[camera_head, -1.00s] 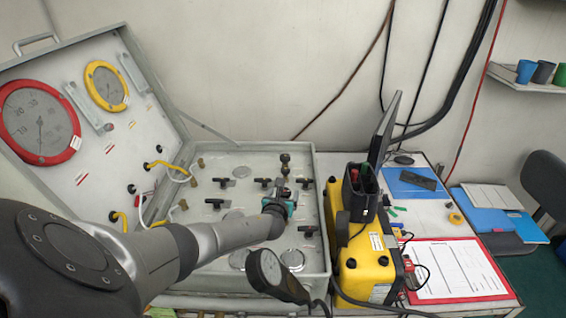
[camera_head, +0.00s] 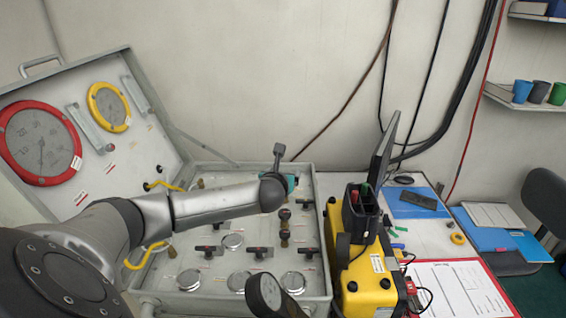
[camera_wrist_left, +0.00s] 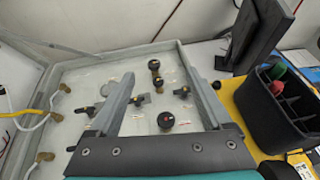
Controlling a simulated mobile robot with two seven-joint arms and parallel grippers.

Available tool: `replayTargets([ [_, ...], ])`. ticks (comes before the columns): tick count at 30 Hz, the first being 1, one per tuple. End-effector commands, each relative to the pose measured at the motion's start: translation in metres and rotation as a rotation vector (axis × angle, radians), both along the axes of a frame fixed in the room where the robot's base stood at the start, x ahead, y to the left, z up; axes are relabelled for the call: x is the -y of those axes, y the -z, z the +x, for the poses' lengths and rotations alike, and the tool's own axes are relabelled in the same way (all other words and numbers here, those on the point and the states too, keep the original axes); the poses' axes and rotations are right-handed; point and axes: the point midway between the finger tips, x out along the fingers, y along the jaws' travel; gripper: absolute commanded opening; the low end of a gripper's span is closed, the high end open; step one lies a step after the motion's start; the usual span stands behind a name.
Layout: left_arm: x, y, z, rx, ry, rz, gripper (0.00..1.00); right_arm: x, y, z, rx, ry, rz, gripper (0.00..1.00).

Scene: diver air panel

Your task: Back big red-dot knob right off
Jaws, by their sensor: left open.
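My left gripper (camera_head: 291,184) is over the back right of the open grey panel case (camera_head: 318,230); its teal body shows in the head view. In the left wrist view its two grey fingers (camera_wrist_left: 162,70) are apart with nothing between them. A big black knob with a red mark (camera_wrist_left: 166,119) lies below, between the finger lines and apart from them. Farther back stand a black-topped brass knob (camera_wrist_left: 154,65) and another dark knob (camera_wrist_left: 157,82), untouched. In the head view my gripper hides this back area. A front dark knob (camera_head: 285,214) shows there. Any red dot on the back knobs is unclear.
The raised lid carries a red-ringed gauge (camera_head: 40,143) and a yellow-ringed gauge (camera_head: 109,107). Several black T-handles (camera_head: 258,252) stand on the panel. A yellow box (camera_head: 362,275) stands close on the right. A dark round gauge (camera_head: 268,293) rises at the front.

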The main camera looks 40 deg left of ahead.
Motion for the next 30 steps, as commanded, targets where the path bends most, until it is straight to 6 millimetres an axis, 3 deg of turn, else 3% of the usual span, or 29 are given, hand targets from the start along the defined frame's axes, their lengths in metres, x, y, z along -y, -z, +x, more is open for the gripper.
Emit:
replayTargets([
  [3,0.0,-0.02,0.0,0.002,0.0,0.001,0.83,0.0,0.0,0.0,0.0,0.0,0.0,1.0],
  [9,0.0,-0.034,0.0,-0.001,-0.001,0.0,0.83,0.0,0.0,0.0,0.0,0.0,0.0,1.0],
  [30,0.0,-0.035,0.0,-0.001,0.0,-0.001,0.83,-0.002,0.0,0.001,0.001,0.001,0.003,1.0],
])
